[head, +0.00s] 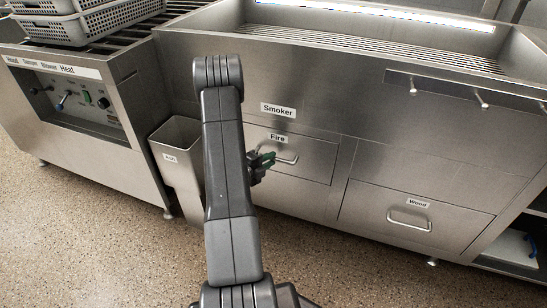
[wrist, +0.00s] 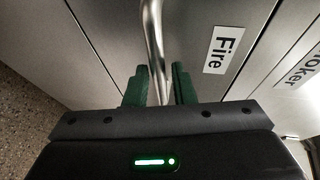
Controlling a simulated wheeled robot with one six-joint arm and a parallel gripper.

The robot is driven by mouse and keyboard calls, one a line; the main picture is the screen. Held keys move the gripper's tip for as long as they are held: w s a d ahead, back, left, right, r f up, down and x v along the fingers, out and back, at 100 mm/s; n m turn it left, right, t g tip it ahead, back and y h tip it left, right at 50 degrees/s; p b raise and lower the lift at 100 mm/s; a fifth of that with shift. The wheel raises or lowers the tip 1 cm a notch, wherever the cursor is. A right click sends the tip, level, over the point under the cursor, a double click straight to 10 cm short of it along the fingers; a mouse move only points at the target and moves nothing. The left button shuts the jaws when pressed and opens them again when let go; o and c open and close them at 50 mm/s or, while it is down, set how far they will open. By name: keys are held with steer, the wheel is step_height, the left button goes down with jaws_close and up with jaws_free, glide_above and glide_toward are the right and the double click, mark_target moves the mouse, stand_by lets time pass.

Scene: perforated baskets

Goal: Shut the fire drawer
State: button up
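The fire drawer (head: 315,165) is a steel front panel with a "Fire" label (head: 277,138), set under the "Smoker" label. It looks flush or nearly flush with the cabinet; I cannot tell whether a small gap is left. Its bar handle (head: 289,161) is partly hidden by my gripper (head: 264,162). In the wrist view the handle (wrist: 153,35) runs down between the two green fingers of my gripper (wrist: 159,88). The fingers stand apart on either side of the bar, with a narrow gap showing at the right finger. The drawer's label (wrist: 222,49) is right of the handle.
A wood drawer (head: 450,225) with its own handle is at the lower right. A steel bin (head: 178,150) stands left of my arm. A heat control panel (head: 75,98) and perforated baskets (head: 90,25) are at the left. The speckled floor (head: 90,235) in front is clear.

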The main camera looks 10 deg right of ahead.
steer(key=p+v, duration=0.2)
steer(key=v, duration=0.9)
steer(key=shift+f, duration=0.1)
steer(key=b+x, duration=0.3)
steer(key=x, duration=1)
steer(key=shift+w+d, duration=0.15)
steer(key=shift+d, duration=0.2)
steer(key=shift+a, duration=0.1)
